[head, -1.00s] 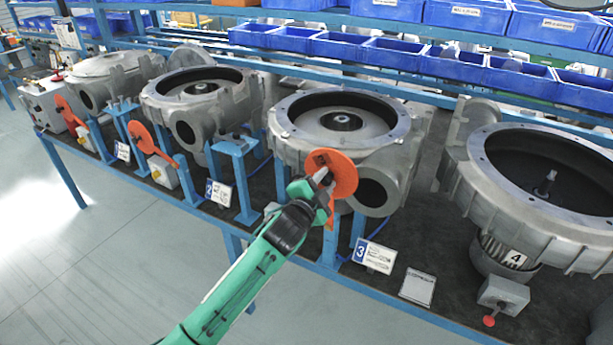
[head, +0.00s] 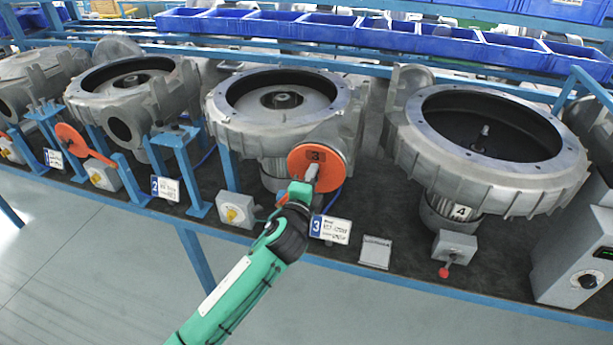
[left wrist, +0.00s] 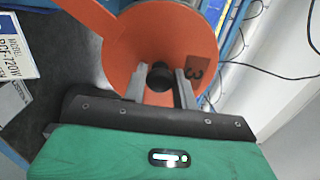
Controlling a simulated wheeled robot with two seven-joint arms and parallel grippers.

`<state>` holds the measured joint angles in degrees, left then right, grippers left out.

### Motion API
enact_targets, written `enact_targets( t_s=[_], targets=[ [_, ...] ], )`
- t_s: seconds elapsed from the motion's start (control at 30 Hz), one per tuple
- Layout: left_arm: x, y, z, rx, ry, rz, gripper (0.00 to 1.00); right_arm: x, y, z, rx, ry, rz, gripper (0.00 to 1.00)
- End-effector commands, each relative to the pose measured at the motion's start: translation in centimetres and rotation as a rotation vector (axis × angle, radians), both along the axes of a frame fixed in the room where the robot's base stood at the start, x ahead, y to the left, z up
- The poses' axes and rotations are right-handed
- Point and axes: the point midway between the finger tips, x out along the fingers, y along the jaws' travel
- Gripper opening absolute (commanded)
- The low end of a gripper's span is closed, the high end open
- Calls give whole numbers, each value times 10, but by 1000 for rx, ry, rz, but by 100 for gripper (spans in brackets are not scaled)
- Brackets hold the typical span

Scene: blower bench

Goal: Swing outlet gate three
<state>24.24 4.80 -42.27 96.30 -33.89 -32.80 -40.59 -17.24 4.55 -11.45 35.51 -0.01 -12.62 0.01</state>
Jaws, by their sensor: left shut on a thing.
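Outlet gate three is an orange disc (head: 328,158) marked 3, in front of the outlet of the third blower (head: 287,105). The disc hides the outlet opening. The left wrist view shows the disc (left wrist: 125,45) up close, with its orange arm running to the upper left. My left gripper (head: 311,174) is at the disc's face. In the left wrist view its two fingers (left wrist: 160,80) are shut on the dark knob (left wrist: 159,70) on the disc. My right gripper is in neither view.
A number 3 label card (head: 330,229) and a switch box (head: 236,209) stand below the gate. Blower four (head: 455,185) is to the right, blower two (head: 130,100) to the left. Blue bins (head: 390,38) line the shelf behind. The floor in front is clear.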

Motion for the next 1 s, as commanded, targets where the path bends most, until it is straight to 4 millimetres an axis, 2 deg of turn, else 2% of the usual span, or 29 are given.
enact_targets(
  t_s=[0.4,0.43,0.5,0.53,0.83,1.0],
  targets=[
    [-1,-2,-3,10,-1,-3,0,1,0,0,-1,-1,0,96],
    [-1,-2,-3,10,-1,-3,34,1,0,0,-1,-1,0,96],
    [-1,-2,-3,9,0,-3,48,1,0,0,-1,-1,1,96],
    [-1,-2,-3,9,0,-2,50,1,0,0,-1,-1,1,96],
    [-2,-1,-2,8,-1,-1,50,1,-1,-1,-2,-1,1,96],
    [-15,4,-4,8,-1,-1,50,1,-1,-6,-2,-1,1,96]
  ],
)
